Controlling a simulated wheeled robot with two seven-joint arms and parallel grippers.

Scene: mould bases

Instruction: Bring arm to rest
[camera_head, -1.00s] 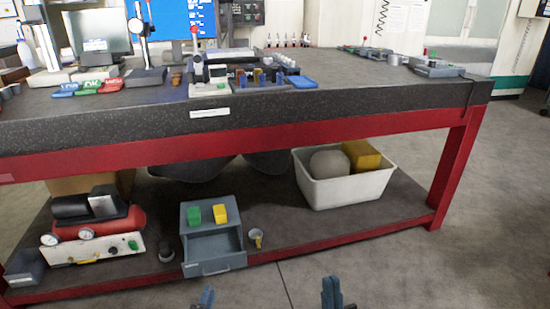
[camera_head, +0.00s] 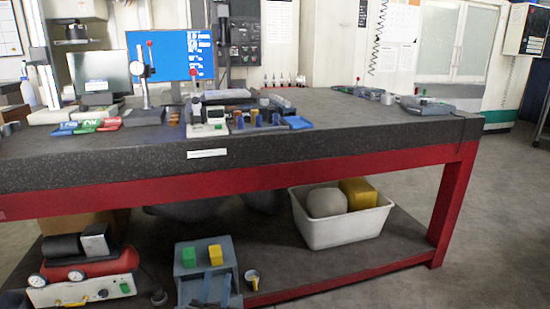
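My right gripper is out of the picture.
The bench has a dark speckled top (camera_head: 350,135) and red frame. On the lower shelf stand the grey drawer box (camera_head: 182,262) with green and yellow blocks, a red compressor (camera_head: 100,265) and a white bin (camera_head: 340,231). Grey floor lies open at the right.

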